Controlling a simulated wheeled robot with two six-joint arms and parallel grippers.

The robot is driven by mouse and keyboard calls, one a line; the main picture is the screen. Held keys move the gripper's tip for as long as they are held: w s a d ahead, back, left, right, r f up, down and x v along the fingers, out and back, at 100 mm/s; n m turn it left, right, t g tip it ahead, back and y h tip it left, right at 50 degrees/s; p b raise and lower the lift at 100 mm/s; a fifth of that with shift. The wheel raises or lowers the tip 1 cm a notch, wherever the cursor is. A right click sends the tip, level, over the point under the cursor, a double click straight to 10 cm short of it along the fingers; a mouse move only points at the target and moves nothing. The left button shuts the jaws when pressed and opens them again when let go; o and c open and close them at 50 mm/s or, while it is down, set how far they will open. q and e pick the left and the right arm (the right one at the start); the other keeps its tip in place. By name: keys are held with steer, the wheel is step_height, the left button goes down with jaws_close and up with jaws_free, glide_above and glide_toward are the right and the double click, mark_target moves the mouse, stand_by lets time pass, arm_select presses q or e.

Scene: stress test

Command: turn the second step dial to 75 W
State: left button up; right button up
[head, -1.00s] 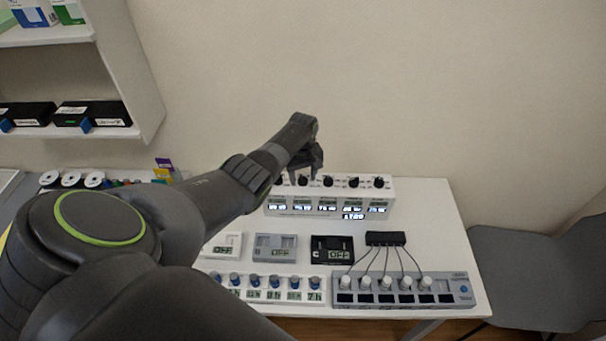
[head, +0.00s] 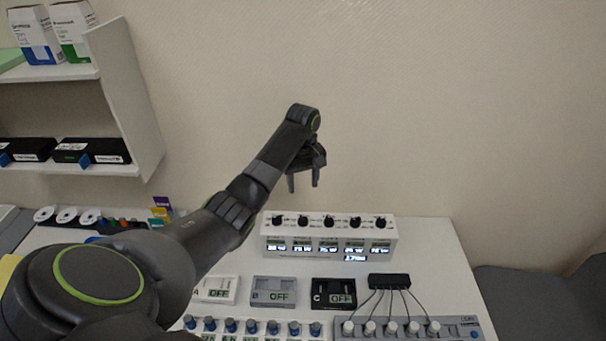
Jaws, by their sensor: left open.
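The white dial box (head: 270,243) stands at the back of the table with a row of black dials on top and small lit displays on its front. The second dial from the left (head: 303,221) is unobstructed. The display under it (head: 302,248) seems to read 75 W, but the digits are tiny. My left gripper (head: 303,187) points down above the box, over the second dial in the picture. Its fingers are apart, empty and clear of the dials. My right gripper is out of view.
In front of the box stand switch units A, B (head: 274,290) and C (head: 333,293), and a black block (head: 389,281) with cables to a grey knob panel (head: 467,330). A row of blue-topped knobs (head: 250,326) is nearer. Shelves (head: 125,95) stand left; a dark chair (head: 530,300) is right.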

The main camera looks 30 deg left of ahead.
arm_select(q)
steer(key=shift+r+b, duration=0.35)
steer(key=shift+r, duration=1.55)
